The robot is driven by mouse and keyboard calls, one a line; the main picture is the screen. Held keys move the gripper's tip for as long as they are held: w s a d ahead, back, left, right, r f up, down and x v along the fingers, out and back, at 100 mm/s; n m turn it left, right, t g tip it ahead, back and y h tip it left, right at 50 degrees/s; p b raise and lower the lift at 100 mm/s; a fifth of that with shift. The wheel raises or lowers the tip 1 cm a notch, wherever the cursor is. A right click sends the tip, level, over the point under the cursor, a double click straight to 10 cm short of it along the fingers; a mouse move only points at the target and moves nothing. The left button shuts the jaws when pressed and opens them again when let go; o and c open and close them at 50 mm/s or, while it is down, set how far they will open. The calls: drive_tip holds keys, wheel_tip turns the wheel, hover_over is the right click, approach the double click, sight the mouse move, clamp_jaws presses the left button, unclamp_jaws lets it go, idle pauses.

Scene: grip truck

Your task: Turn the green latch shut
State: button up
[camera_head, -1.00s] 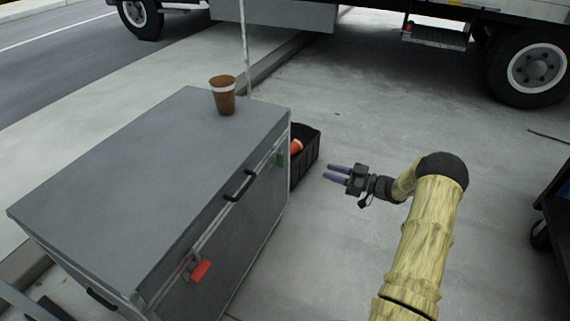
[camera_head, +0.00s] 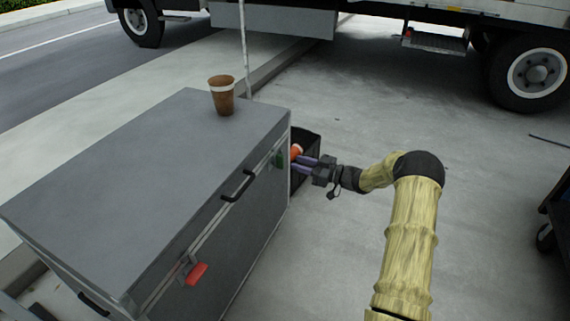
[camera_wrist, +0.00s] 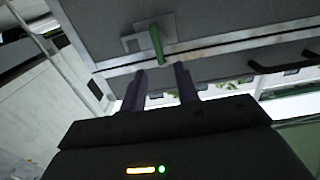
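The green latch (camera_head: 279,159) is on the front face of the grey case (camera_head: 150,190), near its right end. In the wrist view the green latch (camera_wrist: 157,45) stands out from a metal plate across the case's seam. My gripper (camera_head: 304,163) is just in front of the case at the latch's height. In the wrist view its two purple fingers (camera_wrist: 161,78) are apart, with the latch ahead of and roughly between their tips. I cannot tell whether a finger touches it. A red latch (camera_head: 196,273) is on the same face, farther left.
A brown cup (camera_head: 222,95) stands on the case lid. A black crate (camera_head: 309,149) with an orange object (camera_head: 296,151) stands behind my gripper at the case's end. A black handle (camera_head: 238,186) sticks out between the latches. A truck (camera_head: 440,20) is parked behind.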

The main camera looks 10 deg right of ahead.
sight(282, 157)
drive_tip(key=b+x, duration=0.2)
drive_tip(key=x, duration=0.4)
clamp_jaws()
